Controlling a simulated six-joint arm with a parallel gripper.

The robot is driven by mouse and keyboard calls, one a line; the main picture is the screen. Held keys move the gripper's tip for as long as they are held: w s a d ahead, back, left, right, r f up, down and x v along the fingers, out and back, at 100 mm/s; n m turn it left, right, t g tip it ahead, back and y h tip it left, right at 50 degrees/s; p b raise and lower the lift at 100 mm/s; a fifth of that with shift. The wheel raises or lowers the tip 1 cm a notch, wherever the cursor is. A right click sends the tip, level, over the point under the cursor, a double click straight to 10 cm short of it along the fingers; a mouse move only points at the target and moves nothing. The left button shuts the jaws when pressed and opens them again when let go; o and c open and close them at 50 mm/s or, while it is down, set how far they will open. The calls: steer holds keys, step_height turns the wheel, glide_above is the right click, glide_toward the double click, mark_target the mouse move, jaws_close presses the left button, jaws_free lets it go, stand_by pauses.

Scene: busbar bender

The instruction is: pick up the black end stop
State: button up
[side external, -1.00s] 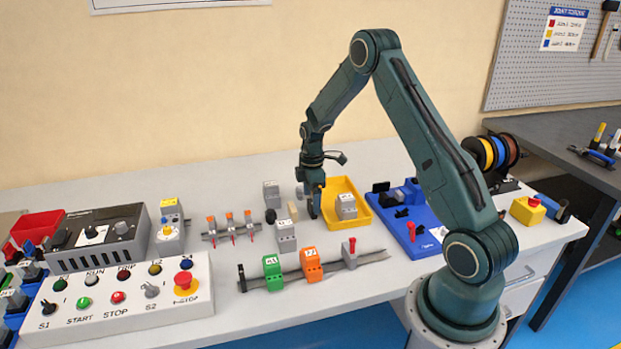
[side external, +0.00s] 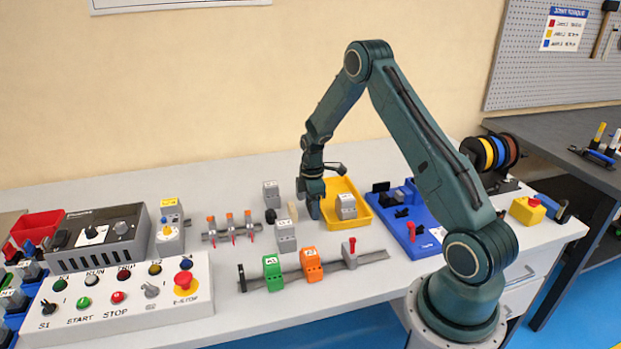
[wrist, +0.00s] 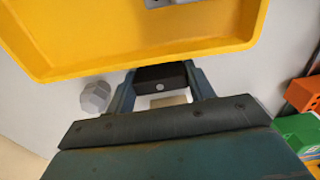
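The black end stop (wrist: 160,78) is a dark block with a pale round spot on its face. In the wrist view it lies between the two fingers of my gripper (wrist: 161,88), at the near edge of the yellow tray. The fingers are apart, one on each side and very close to the block; whether they press on it cannot be told. In the side view my gripper (side external: 314,212) points down at table level, left of the tray, and mostly hides the end stop.
The yellow tray (wrist: 75,69) stands right beside my gripper. A beige block (side external: 293,210) and a grey faceted piece (wrist: 96,96) are close by. A rail with green (side external: 272,272) and orange (side external: 312,265) blocks lies in front. The blue tray (side external: 424,240) is further right.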

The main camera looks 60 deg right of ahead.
steer(key=c, duration=0.4)
steer(key=shift+r, duration=0.2)
step_height(320, 180, up, 20)
steer(key=shift+f, duration=0.15)
stand_by(0.4)
stand_by(0.4)
